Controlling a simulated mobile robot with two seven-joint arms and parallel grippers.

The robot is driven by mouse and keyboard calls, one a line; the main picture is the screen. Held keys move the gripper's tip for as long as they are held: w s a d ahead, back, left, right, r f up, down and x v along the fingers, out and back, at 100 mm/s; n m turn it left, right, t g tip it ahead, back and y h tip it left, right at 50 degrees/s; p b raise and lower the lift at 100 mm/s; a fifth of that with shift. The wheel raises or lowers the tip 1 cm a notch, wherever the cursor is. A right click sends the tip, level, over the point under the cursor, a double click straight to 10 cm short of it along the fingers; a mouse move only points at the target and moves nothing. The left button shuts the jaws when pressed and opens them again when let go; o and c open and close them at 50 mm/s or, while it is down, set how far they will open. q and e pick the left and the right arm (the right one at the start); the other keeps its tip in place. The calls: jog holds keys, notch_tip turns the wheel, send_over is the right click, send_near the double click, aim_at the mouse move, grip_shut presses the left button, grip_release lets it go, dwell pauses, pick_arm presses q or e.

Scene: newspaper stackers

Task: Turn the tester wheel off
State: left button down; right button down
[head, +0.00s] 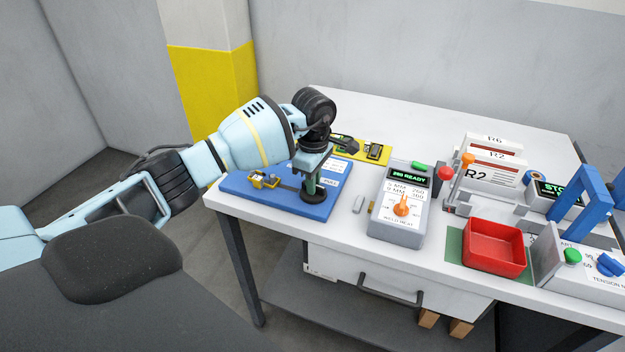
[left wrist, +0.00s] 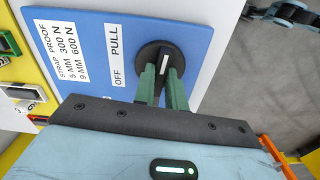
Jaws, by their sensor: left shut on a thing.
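The tester is a blue board (head: 250,188) at the left front of the white table. It carries a round black wheel (head: 312,208) with a white mark. In the left wrist view the wheel (left wrist: 149,53) sits beside the printed labels PULL (left wrist: 114,40) and OFF (left wrist: 118,77). The white mark runs nearly up and down the picture, not squarely at either label. My left gripper (head: 312,188) points down over the wheel. Its green fingers (left wrist: 163,82) are shut on the wheel's raised grip, which they partly hide. My right gripper is out of view.
A grey weld box (head: 398,215) with an orange knob (head: 402,205) stands right of the tester. A red tray (head: 494,247) and a tension box (head: 585,265) stand farther right. A yellow board (head: 373,152) lies behind. The table's back left is clear.

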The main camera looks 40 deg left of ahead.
pick_arm(q)
jog(key=n+p, duration=0.1)
jog(key=n, duration=0.4)
jog(key=shift+r+n, duration=0.15)
jog(key=shift+n, duration=0.15)
jog(key=n+p, duration=0.1)
jog(key=n, duration=0.2)
jog(key=shift+n, duration=0.3)
jog(key=n+p, duration=0.1)
jog(key=n, duration=0.2)
jog(key=shift+n, duration=0.3)
jog(key=n+p, duration=0.1)
jog(key=n, duration=0.3)
jog(key=shift+p, duration=0.4)
jog(key=n, duration=0.4)
jog(key=shift+p, duration=0.3)
jog(key=shift+n, duration=1)
jog(key=n, duration=0.3)
jog(key=shift+n, duration=0.3)
jog(key=n, duration=0.3)
jog(key=shift+n, duration=0.3)
jog(key=n, duration=0.3)
jog(key=shift+n, duration=2)
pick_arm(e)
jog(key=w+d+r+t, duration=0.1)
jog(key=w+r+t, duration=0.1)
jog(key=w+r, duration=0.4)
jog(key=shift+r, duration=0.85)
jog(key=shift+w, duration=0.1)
